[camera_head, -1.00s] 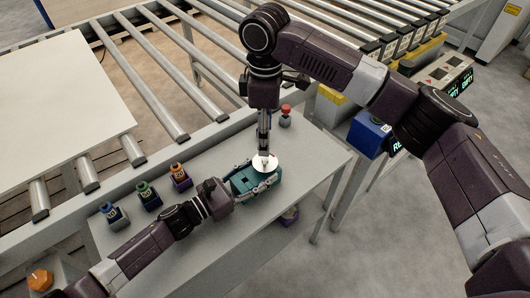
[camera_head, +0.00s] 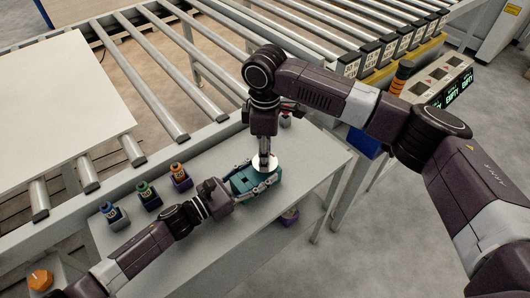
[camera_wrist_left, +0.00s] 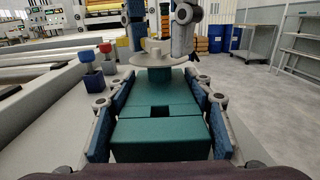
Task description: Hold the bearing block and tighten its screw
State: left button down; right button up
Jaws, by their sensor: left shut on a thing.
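The teal bearing block (camera_head: 243,183) sits on the grey bench; it fills the middle of the left wrist view (camera_wrist_left: 160,132). My left gripper (camera_head: 248,188) is shut on it, with one finger along each side. A pale round disc (camera_head: 292,163) with a small knob, seemingly the screw's head, stands at the block's far end; it also shows in the left wrist view (camera_wrist_left: 128,60). My right gripper (camera_head: 264,160) points down over the disc. In the left wrist view its two fingers (camera_wrist_left: 160,25) are apart, one to each side above the knob. Contact with the knob is unclear.
A roller conveyor (camera_head: 150,95) runs behind the bench. The bench's right part (camera_head: 325,160) is clear.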

jog(key=c, duration=0.6)
jog(key=shift+o, duration=0.2)
jog(key=shift+m, duration=1.2)
jog(key=o, duration=1.2)
jog(key=shift+c, duration=0.2)
jog(key=shift+r, duration=0.1)
notch_tip(320, 180, up, 12)
